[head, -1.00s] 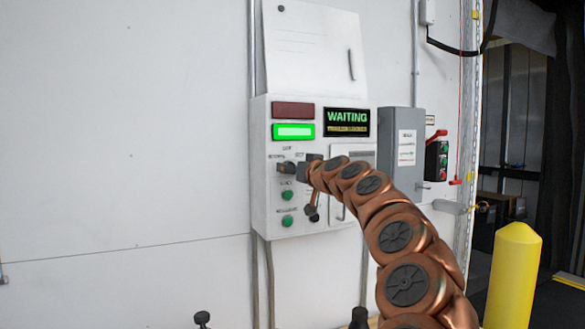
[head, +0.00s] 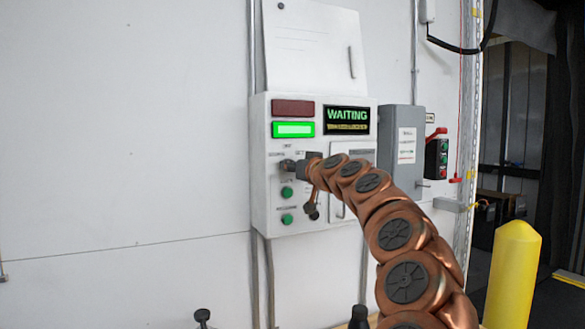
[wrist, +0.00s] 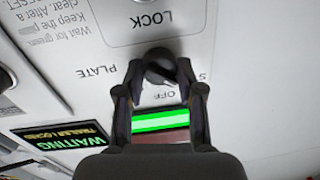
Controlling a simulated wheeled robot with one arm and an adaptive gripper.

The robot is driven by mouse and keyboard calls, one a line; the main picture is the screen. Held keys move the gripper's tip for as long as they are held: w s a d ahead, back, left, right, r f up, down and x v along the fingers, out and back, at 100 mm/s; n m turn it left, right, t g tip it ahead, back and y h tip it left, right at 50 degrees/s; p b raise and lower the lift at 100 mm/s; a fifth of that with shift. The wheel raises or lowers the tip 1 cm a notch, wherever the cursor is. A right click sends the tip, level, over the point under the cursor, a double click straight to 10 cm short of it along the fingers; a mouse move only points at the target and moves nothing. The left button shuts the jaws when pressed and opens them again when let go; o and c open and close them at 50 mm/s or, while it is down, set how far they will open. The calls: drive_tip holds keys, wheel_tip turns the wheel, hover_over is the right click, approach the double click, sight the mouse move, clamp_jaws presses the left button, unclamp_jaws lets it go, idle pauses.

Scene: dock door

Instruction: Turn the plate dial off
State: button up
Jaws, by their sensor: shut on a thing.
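The plate dial (wrist: 158,62) is a dark round knob on the white control box, below a panel marked LOCK in the wrist view. The words PLATE and OFF are printed around it, upside down in this view. My gripper (wrist: 161,72) is shut on the dial, one finger on each side. In the head view my gripper (head: 290,167) reaches the box face from the right and hides the dial. I cannot tell clearly which mark the dial points to.
The control box (head: 260,190) has a lit green lamp (head: 293,130), a dark red lamp (head: 293,110), a WAITING display (head: 346,120) and green buttons (head: 287,192) below the dial. A grey box (head: 402,125) stands to the right. A yellow bollard (head: 513,275) stands at lower right.

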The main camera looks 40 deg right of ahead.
drive_tip(key=shift+m, duration=5)
drive_tip(key=o, duration=1.2)
drive_tip(key=shift+c, duration=0.2)
drive_tip(key=v, duration=1.2)
drive_tip(key=shift+f, duration=0.3)
drive_tip(key=shift+a, duration=0.15)
